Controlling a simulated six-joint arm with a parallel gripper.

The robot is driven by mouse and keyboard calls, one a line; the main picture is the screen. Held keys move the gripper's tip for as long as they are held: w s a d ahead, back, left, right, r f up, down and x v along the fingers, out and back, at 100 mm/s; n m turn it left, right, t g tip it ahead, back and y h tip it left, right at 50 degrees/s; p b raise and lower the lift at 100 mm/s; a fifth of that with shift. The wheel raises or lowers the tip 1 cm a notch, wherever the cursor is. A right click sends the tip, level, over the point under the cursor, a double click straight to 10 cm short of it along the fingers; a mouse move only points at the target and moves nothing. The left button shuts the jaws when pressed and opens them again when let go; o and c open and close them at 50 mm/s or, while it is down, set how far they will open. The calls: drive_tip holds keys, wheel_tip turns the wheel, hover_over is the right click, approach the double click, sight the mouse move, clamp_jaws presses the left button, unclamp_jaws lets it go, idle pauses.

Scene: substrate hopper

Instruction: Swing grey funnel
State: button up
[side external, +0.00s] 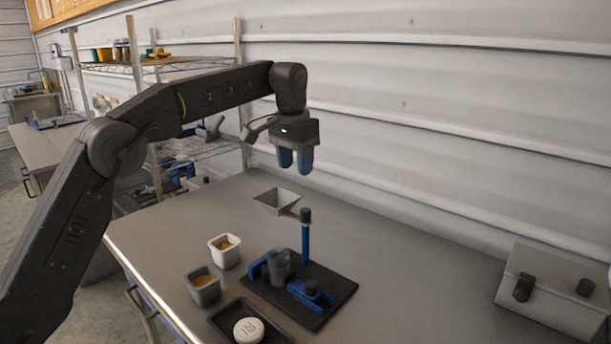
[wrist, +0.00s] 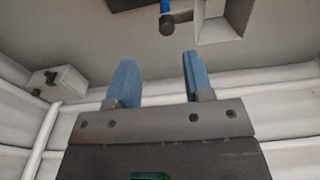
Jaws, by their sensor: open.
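The grey funnel (side external: 277,199) is a square, open-topped hopper on a short arm at the top of a blue post (side external: 305,240) with a dark cap. The post stands on a black base plate (side external: 332,284). In the wrist view the funnel (wrist: 222,22) is at the top right, beside the post's dark cap (wrist: 167,24). My gripper (side external: 295,170) points down above and slightly right of the funnel, apart from it. In the wrist view my gripper's blue fingers (wrist: 157,75) are spread with nothing between them.
A grey cup (side external: 279,268) stands in a blue holder on the plate. A white tub (side external: 224,250) and a grey tub (side external: 203,287) with brownish contents stand to the left. A dark tray (side external: 222,316) holds a white round lid (side external: 248,330). A grey box (side external: 552,290) stands far right; the table between is clear.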

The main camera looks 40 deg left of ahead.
hover_over(305, 209)
drive_tip(key=shift+g, duration=0.4)
wheel_tip(305, 209, down, 5)
drive_tip(key=shift+d+r, duration=0.1)
drive_tip(key=shift+r, duration=0.05)
wheel_tip(305, 209, down, 8)
drive_tip(key=shift+f, duration=0.1)
drive_tip(key=shift+f+m, duration=0.2)
drive_tip(key=shift+m, duration=0.1)
drive_tip(key=m, duration=0.8)
drive_tip(key=shift+m, duration=0.3)
drive_tip(key=m, duration=0.8)
drive_tip(key=shift+m, duration=0.4)
drive_tip(key=c, duration=0.6)
